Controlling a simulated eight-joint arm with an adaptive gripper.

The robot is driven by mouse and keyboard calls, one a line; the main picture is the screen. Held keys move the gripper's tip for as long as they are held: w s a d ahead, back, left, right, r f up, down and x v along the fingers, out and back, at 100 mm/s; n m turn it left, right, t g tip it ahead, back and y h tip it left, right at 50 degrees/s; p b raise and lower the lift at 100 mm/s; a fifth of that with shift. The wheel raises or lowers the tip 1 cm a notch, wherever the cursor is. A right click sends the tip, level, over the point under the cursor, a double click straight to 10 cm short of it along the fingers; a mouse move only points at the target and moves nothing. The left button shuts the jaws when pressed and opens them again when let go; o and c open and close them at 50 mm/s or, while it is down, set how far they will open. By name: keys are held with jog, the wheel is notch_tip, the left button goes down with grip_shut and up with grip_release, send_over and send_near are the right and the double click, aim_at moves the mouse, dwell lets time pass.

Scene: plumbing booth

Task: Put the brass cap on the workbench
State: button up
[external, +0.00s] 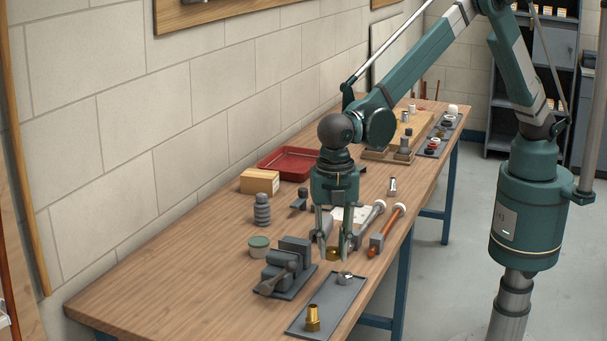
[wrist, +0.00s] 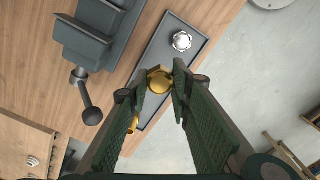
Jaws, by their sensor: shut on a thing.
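The brass cap (external: 333,255) is held between the fingertips of my gripper (external: 334,250), which points down above the front part of the wooden workbench (external: 185,275). In the wrist view the brass cap (wrist: 160,81) sits between the two green fingers of my gripper (wrist: 162,84), with the grey tray behind it. The cap appears raised clear of the tray. Its sides are partly covered by the fingers.
A long grey tray (external: 328,305) by the bench's front edge holds a brass fitting (external: 313,319) and a silver nut (external: 345,278). A dark vise (external: 290,265) stands left of my gripper. The bench's left front is bare.

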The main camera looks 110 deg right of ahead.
jog(key=s+d+r+m, duration=0.1)
jog(key=s+d, duration=0.4)
jog(key=d, duration=0.8)
jog(key=s+d+m, duration=0.1)
jog(key=s+d, duration=0.4)
jog(key=d, duration=0.8)
jog(key=s+d+r+m, duration=0.1)
jog(key=s+d, duration=0.4)
jog(key=d, duration=0.8)
jog(key=s+d+m, duration=0.1)
jog(key=s+d, duration=0.5)
jog(key=s, duration=0.6)
jog(key=s+d+f+m, duration=0.1)
jog(key=s+d, duration=0.6)
jog(key=s, duration=0.4)
jog(key=s+d+f+b, duration=0.1)
jog(key=s+d, duration=0.6)
jog(key=s, duration=0.5)
jog(key=shift+s+d+m, duration=0.15)
jog(key=shift+s+m, duration=0.2)
jog(key=shift+m, duration=0.05)
jog(key=shift+f, duration=0.2)
jog(key=shift+f+b, duration=0.45)
jog(key=shift+f, duration=2.35)
jog(key=shift+f, duration=0.1)
jog(key=shift+f+b, duration=0.3)
jog(key=shift+f, duration=1.65)
